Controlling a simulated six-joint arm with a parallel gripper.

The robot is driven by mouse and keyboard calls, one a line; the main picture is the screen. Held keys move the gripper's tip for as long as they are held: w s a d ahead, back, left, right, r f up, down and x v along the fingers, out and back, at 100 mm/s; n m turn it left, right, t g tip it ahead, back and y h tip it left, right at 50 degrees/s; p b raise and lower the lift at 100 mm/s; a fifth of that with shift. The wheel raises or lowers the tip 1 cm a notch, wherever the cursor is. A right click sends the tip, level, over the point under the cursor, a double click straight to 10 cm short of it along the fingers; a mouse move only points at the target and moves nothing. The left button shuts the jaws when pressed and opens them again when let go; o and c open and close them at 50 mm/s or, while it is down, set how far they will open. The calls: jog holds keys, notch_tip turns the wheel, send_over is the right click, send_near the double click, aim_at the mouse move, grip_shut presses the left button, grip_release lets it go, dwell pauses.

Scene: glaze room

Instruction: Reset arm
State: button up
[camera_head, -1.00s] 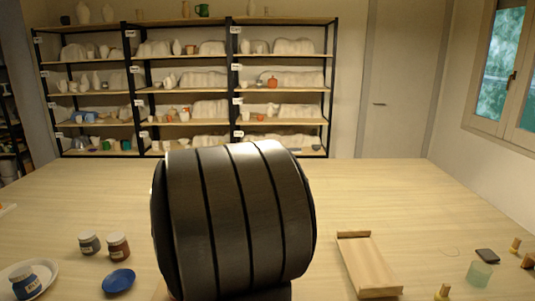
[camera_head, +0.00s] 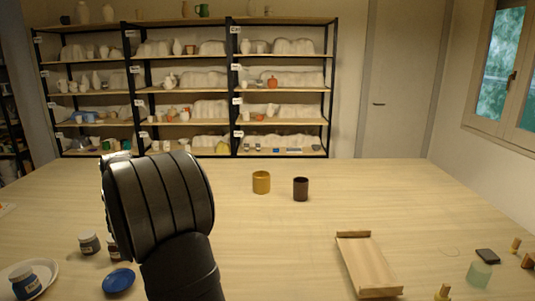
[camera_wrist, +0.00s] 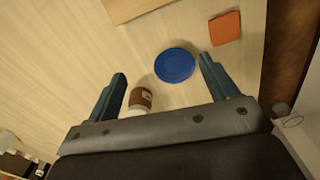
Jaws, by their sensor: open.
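My gripper (camera_wrist: 162,70) shows in the wrist view with its two blue-grey fingers spread wide and nothing between the tips. It points down toward the table. A round blue dish (camera_wrist: 174,65) lies on the table below the fingertips, and a brown jar with a white lid (camera_wrist: 138,102) stands near the left finger. In the head view my black arm fills the left centre and I cannot make out the fingers there. The blue dish (camera_head: 118,281) lies left of the arm; the brown jar (camera_head: 112,250) is partly hidden by it.
A mustard cup (camera_head: 261,182) and a dark cup (camera_head: 300,189) stand mid-table. A wooden board (camera_head: 368,268) lies right of centre. A grey-lidded jar (camera_head: 89,242) and a white plate (camera_head: 47,269) holding a blue jar (camera_head: 24,281) are left. A green glass (camera_head: 479,273) stands right.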

jog(key=s+a+f, duration=0.2)
jog(key=a+f, duration=0.1)
jog(key=a, duration=0.5)
jog(key=s+a+f+n, duration=0.1)
jog(key=s+a+f, duration=0.1)
jog(key=a, duration=0.7)
jog(key=shift+s+f, duration=0.4)
jog(key=shift+f, duration=0.35)
